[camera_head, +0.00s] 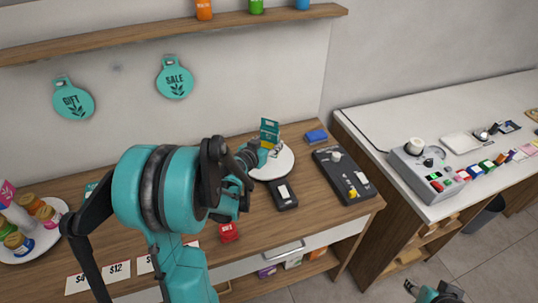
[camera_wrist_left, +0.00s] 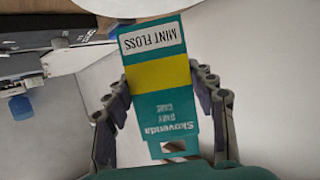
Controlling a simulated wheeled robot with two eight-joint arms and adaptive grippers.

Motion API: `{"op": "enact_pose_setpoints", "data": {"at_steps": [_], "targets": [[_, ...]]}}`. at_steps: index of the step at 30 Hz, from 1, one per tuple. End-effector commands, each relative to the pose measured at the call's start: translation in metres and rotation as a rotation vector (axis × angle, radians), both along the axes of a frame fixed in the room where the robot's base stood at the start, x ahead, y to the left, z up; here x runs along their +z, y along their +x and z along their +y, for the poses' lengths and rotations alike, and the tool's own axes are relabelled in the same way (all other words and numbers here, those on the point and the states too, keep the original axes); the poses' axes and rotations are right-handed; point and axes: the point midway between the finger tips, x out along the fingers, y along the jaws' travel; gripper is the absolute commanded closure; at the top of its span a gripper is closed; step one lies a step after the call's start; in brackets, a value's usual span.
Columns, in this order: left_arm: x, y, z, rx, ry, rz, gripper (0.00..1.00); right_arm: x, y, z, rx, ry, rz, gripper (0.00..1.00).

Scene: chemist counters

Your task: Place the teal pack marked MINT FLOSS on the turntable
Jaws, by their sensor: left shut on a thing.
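The teal pack marked MINT FLOSS (camera_wrist_left: 158,85), with a yellow band, is between the fingers of my left gripper (camera_wrist_left: 166,100), which is shut on it. In the head view the pack (camera_head: 269,128) shows beyond my left gripper (camera_head: 262,150), over the far left part of the white round turntable (camera_head: 284,167). My gripper hides some of the turntable. I cannot tell whether the pack touches it. My right gripper (camera_head: 437,294) is at the bottom edge of the head view, away from the counter, too small to read.
A black device (camera_head: 285,194) lies in front of the turntable, and a black tray (camera_head: 345,180) is to its right. A blue box (camera_head: 316,137) lies behind. A red box (camera_head: 229,232) stands near the front edge. A second white stand (camera_head: 45,238) at left holds several bottles.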

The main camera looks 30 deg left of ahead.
Motion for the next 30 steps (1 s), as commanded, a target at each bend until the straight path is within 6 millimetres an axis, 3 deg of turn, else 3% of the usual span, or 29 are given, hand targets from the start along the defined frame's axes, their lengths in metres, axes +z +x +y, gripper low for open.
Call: {"op": "enact_pose_setpoints", "data": {"at_steps": [5, 13, 24, 25, 27, 30], "targets": [[-0.009, 0.008, 0.004, 0.0, 0.0, 0.0, 0.73, -0.005, 0.0, 0.0, 0.0, 0.0, 0.0, 0.6], [-0.046, 0.008, 0.004, 0.0, 0.0, 0.0, 0.73, -0.024, 0.0, 0.0, 0.0, 0.0, 0.0, 0.6], [-0.049, 0.007, 0.004, 0.0, 0.0, 0.0, 0.73, -0.026, 0.0, 0.0, 0.0, 0.0, 0.0, 0.6], [-0.049, 0.007, 0.004, 0.0, 0.0, 0.0, 0.42, -0.026, 0.0, 0.0, 0.0, 0.0, 0.0, 0.6], [-0.048, 0.007, 0.004, 0.0, 0.0, 0.0, 0.24, -0.025, 0.0, 0.0, 0.0, 0.0, 0.0, 0.6], [-0.048, 0.007, 0.004, 0.0, 0.0, 0.0, 0.24, -0.025, 0.0, 0.0, 0.0, 0.0, 0.0, 0.6]]}}
